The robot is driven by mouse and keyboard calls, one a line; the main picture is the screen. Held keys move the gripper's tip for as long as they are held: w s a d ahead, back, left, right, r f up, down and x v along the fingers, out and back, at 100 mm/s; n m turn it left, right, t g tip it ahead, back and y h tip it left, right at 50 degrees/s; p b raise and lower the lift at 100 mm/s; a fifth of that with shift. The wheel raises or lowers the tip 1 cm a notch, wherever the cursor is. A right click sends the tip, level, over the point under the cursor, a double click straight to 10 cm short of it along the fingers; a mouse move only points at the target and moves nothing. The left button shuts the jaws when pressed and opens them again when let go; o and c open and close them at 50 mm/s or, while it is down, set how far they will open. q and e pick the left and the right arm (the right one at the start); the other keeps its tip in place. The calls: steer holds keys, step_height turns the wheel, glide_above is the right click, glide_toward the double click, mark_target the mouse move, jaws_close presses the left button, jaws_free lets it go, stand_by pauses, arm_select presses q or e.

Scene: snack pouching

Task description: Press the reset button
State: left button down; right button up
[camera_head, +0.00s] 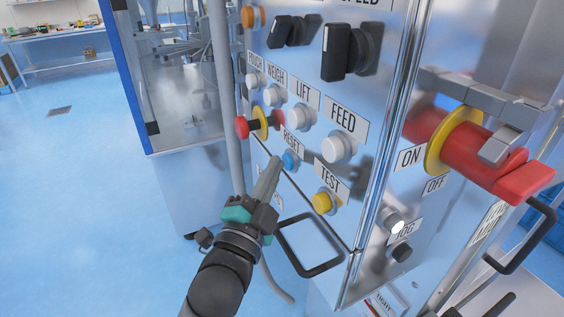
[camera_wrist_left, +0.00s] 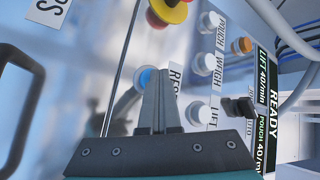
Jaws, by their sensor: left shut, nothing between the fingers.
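The blue reset button (camera_head: 291,160) sits on the steel control panel under the RESET label (camera_head: 293,143). It also shows in the left wrist view (camera_wrist_left: 147,77), just beyond the fingertips and partly covered by them. My left gripper (camera_head: 274,162) is shut and empty, its fingers pointing up at the panel. In the head view the fingertips are just left of the blue button. I cannot tell whether they touch it. My right gripper is not in view.
The yellow TEST button (camera_head: 323,202), the white FEED button (camera_head: 338,149) and a red emergency knob (camera_head: 243,127) are close around. A black handle (camera_head: 311,270) sticks out below. A red and yellow rotary switch (camera_head: 470,150) juts out at the right. Open blue floor (camera_head: 90,200) lies left.

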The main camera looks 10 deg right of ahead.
arm_select(q)
steer(key=shift+a, duration=0.1)
steer(key=shift+s+a+p, duration=0.3)
steer(key=shift+a+p, duration=0.15)
steer(key=shift+a, duration=0.3)
steer(key=shift+a, duration=0.1)
steer(key=a, duration=0.1)
steer(key=s+a+p, duration=0.1)
steer(key=a, duration=0.2)
steer(key=shift+s+a+p, duration=0.3)
stand_by(0.5)
